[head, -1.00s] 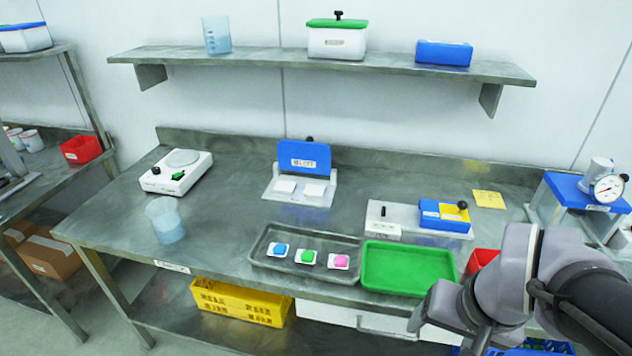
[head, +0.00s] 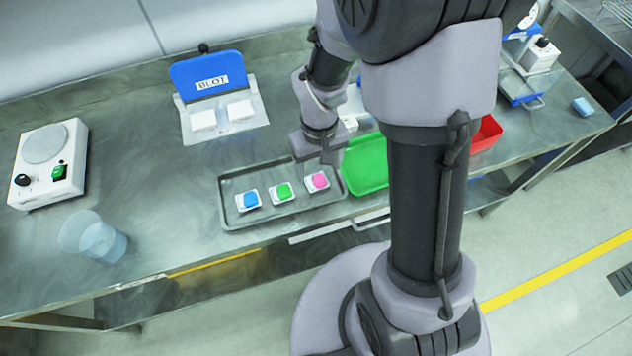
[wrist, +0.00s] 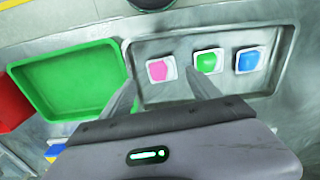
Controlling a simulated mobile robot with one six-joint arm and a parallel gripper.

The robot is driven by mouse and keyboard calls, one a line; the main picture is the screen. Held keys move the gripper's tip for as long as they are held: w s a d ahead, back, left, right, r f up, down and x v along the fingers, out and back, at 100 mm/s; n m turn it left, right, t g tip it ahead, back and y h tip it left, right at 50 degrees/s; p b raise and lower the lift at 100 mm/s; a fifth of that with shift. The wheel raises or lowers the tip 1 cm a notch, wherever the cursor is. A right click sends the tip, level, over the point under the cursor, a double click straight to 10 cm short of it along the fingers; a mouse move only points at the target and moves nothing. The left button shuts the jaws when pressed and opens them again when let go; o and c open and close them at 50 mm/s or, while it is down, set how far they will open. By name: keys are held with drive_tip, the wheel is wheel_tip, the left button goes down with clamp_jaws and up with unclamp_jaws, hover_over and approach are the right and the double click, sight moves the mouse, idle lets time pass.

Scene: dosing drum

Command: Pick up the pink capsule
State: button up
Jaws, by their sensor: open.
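The pink capsule (head: 320,180) sits on a small white holder at the right end of the grey tray (head: 232,222). In the wrist view the pink capsule (wrist: 158,70) lies between the lines of my two fingers, a little beyond the left fingertip. My gripper (head: 320,160) is above the right part of the tray, close over the pink capsule. In the wrist view my gripper (wrist: 160,80) is open with nothing between its fingers. A green capsule (head: 284,190) and a blue capsule (head: 250,199) sit on their own white holders to the left in the head view.
A green tray (head: 365,165) stands right beside the grey tray, partly hidden by my arm. A red bin (head: 487,133) is further right.

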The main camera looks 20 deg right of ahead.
sight(316, 181)
drive_tip(key=f+b, duration=0.1)
drive_tip(key=f, duration=0.3)
drive_tip(key=w+f+b, duration=0.1)
drive_tip(key=f, duration=0.1)
drive_tip(key=shift+a+f+b, duration=0.15)
drive_tip(key=shift+f+b, duration=0.05)
drive_tip(key=shift+b, duration=0.1)
drive_tip(key=shift+s+r, duration=0.1)
drive_tip(key=shift+s, duration=0.05)
drive_tip(key=shift+c, duration=1.1)
drive_tip(key=c, duration=1.2)
